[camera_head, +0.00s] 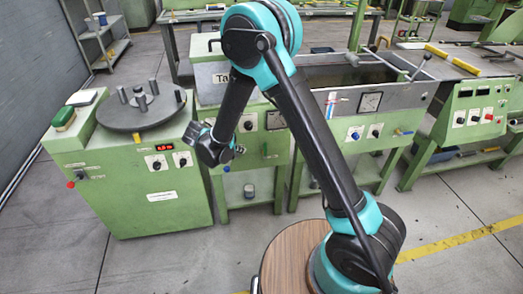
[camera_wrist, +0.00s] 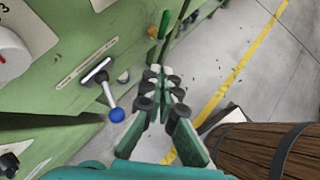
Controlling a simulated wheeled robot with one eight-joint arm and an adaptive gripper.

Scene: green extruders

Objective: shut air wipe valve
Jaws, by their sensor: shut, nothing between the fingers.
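In the wrist view a small lever valve with a light metal handle and a blue ball tip (camera_wrist: 117,115) projects from a green machine panel, just left of my gripper. A pale label strip (camera_wrist: 86,62) sits beside it; its text is too small to read, so I cannot confirm this is the air wipe valve. My gripper (camera_wrist: 163,78) has its green fingers closed together and empty, apart from the lever.
Another green handle (camera_wrist: 165,24) projects from the panel beyond my fingertips. A white dial (camera_wrist: 12,52) is at the left. In the head view, a cabinet with a round turntable (camera_head: 142,112) stands left and a water-tank-like trough (camera_head: 350,74) right. Grey floor (camera_head: 440,215) is clear at right.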

